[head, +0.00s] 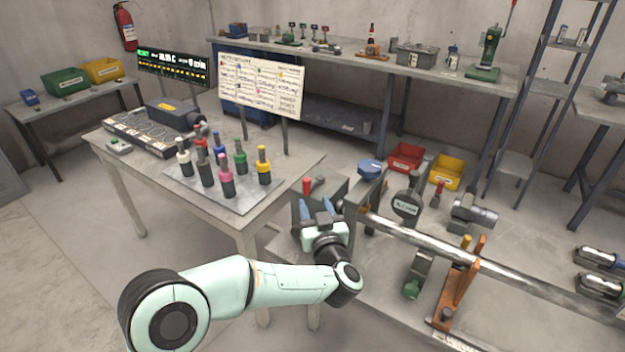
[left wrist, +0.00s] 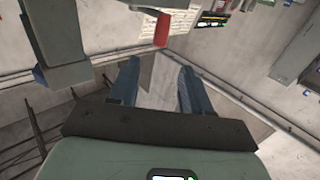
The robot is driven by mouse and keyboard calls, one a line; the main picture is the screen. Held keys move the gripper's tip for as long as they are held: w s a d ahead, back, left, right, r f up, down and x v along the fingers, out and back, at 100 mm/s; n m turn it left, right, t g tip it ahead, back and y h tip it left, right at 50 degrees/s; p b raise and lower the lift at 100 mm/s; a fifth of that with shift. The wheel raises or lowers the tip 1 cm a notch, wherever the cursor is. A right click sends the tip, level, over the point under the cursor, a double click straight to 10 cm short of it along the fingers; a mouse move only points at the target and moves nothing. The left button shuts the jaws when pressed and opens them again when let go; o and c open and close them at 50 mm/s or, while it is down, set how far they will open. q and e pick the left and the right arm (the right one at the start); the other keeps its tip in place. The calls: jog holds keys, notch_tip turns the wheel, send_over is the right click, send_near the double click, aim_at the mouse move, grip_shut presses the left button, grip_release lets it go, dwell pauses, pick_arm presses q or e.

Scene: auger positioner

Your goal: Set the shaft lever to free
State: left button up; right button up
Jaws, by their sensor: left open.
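A red-handled lever (head: 307,186) stands at the near left end of the bench, by grey bracket plates. Its red grip (left wrist: 162,30) shows just beyond the fingertips in the left wrist view. My left gripper (head: 316,206) is open with blue fingers, just below the red grip and apart from it. The gap between the fingers (left wrist: 159,70) is empty. A long metal shaft (head: 480,258) runs from the brackets to the right. A second red handle (head: 437,190) stands behind the shaft. I cannot tell from the picture which setting the lever is in. My right gripper is not in view.
A dial gauge (head: 407,205) and an orange support (head: 462,285) stand along the shaft. Red (head: 405,157) and yellow (head: 446,171) bins sit behind. On the left table (head: 290,172), several coloured-top tools stand on a plate. A white board (head: 262,85) stands behind them.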

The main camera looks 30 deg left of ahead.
aim_at(307, 183)
pick_arm(q)
jog(key=p+x, duration=0.1)
jog(key=x, duration=1)
jog(key=shift+f, duration=0.1)
grip_shut()
